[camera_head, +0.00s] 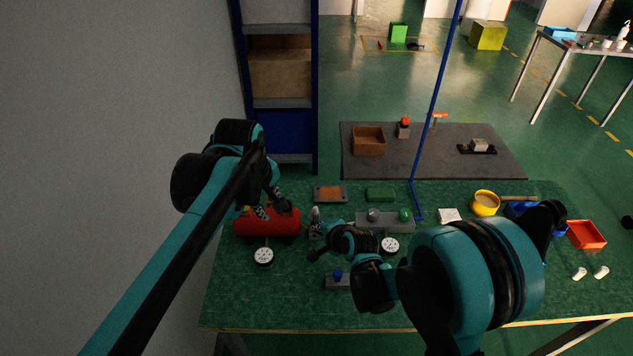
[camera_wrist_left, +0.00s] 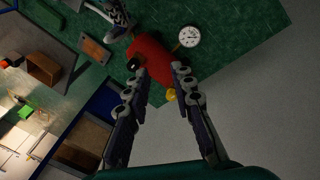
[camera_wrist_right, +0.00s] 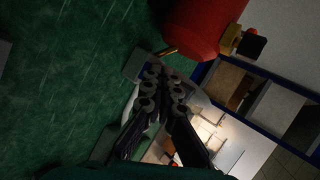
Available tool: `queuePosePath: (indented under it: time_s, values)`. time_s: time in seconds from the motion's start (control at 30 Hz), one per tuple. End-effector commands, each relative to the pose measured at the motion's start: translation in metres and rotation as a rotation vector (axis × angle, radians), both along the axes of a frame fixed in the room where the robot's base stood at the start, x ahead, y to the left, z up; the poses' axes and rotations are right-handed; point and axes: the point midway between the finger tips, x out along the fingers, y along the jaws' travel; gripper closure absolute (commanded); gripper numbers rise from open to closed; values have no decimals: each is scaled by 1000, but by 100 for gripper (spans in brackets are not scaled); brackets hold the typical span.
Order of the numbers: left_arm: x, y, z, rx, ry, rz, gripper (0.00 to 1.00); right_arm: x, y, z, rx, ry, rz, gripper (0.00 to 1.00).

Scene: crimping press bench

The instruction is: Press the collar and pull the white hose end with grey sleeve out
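A red tank (camera_head: 267,223) lies on the green bench at the left. It also shows in the left wrist view (camera_wrist_left: 150,55), with a yellow fitting (camera_wrist_left: 171,95) at its end, and in the right wrist view (camera_wrist_right: 203,25), with a brass pin (camera_wrist_right: 167,50) sticking out. My left gripper (camera_wrist_left: 162,71) is open and empty above the tank's fitting end. My right gripper (camera_wrist_right: 163,74) is beside the tank's other end, by a grey block (camera_wrist_right: 138,65). Its fingertips are close together; anything between them is hidden. A pale strip beside them may be hose. I cannot make out the collar or grey sleeve clearly.
Dial gauges stand before the tank (camera_head: 263,257) and near the middle (camera_head: 389,246). A grey block with knobs (camera_head: 398,224) lies behind my right arm. A blue post (camera_head: 430,120) rises at the bench's back. An orange tray (camera_head: 585,235) is at the right. The front left is clear.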

Motion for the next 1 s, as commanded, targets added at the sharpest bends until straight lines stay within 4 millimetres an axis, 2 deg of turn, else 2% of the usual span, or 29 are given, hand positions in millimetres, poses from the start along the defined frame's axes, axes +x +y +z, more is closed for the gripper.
queuePosePath:
  time_s: [0.03, 0.1, 0.3, 0.5, 0.7, 0.87, 1.0]
  values:
    - [16, -9, 1, -19, 29, 63, 76, 0, 0, 0, 0, 0, 0, 100]
    - [34, -22, 0, -46, 70, 169, 76, 0, 0, 0, 0, 0, 0, 100]
    - [82, -59, -13, -93, 186, 479, 76, 0, 0, 0, 0, 0, 0, 100]
    - [114, -91, -33, -102, 265, 739, 76, 0, 0, 0, 0, 0, 0, 100]
    - [127, -107, -46, -98, 299, 879, 76, 0, 0, 0, 0, 0, 0, 100]
    - [129, -109, -57, -96, 304, 906, 76, 0, 0, 0, 0, 0, 0, 100]
    - [129, -109, -78, -96, 304, 906, 76, 0, 0, 0, 0, 0, 0, 100]
